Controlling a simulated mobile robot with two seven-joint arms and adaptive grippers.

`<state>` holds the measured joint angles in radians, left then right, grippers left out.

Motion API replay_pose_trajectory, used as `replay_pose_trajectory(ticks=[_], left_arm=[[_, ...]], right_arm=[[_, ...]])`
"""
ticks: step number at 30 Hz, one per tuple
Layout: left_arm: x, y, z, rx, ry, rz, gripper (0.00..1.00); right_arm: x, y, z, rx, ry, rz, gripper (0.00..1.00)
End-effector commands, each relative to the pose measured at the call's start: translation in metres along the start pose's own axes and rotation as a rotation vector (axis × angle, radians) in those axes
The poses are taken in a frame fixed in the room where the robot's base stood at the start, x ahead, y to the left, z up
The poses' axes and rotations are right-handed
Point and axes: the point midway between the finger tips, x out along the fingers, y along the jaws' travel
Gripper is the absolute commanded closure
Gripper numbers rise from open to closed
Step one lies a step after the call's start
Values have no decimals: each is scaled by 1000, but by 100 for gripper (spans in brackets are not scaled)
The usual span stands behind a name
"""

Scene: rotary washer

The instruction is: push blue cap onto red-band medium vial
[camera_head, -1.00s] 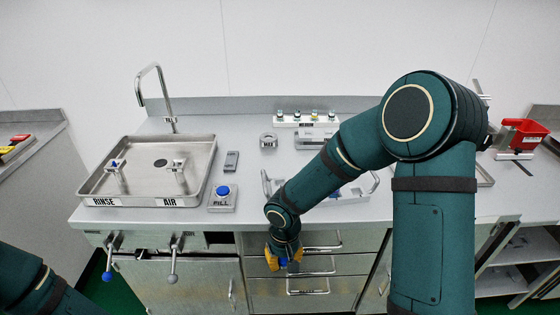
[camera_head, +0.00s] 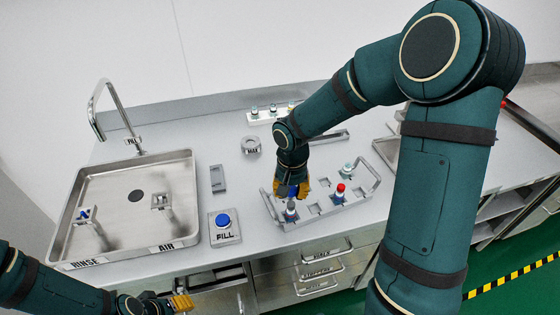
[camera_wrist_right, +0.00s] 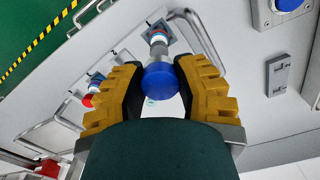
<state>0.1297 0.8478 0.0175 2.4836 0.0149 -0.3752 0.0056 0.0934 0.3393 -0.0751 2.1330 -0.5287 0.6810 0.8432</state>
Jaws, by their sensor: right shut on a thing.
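My right gripper (camera_head: 291,188) is over the left front part of a grey handled rack (camera_head: 322,211). It is shut on a blue cap (camera_wrist_right: 158,80), which sits between the yellow fingers in the right wrist view. A vial (camera_head: 291,208) stands upright in the rack just below the gripper. It also shows beyond the cap in the right wrist view (camera_wrist_right: 158,38), with a small reddish band. Whether the cap touches it I cannot tell. My left gripper (camera_head: 181,302) is low at the bottom left, near the counter front; its opening is unclear.
The rack also holds a red-topped vial (camera_head: 340,189) and a pale green-topped vial (camera_head: 348,170). Left are a FILL button (camera_head: 223,221), a grey block (camera_head: 218,179) and the sink tray (camera_head: 135,215) with a faucet. A white strip with small vials (camera_head: 262,117) stands behind.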

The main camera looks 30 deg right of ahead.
Motion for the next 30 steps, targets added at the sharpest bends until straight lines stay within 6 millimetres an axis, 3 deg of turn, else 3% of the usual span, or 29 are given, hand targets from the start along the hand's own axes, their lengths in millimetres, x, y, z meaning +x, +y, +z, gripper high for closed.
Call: replay_pose_trajectory(ticks=[3,8,30], left_arm=[[-4,1,-1,-2,2,0,47],[-1,0,-1,-2,2,-1,47],[32,-12,13,7,-25,1,47]], right_arm=[[-8,5,-2,38,-2,-3,82],[-4,5,-2,42,-2,-3,82],[46,4,-2,38,-1,-3,82]])
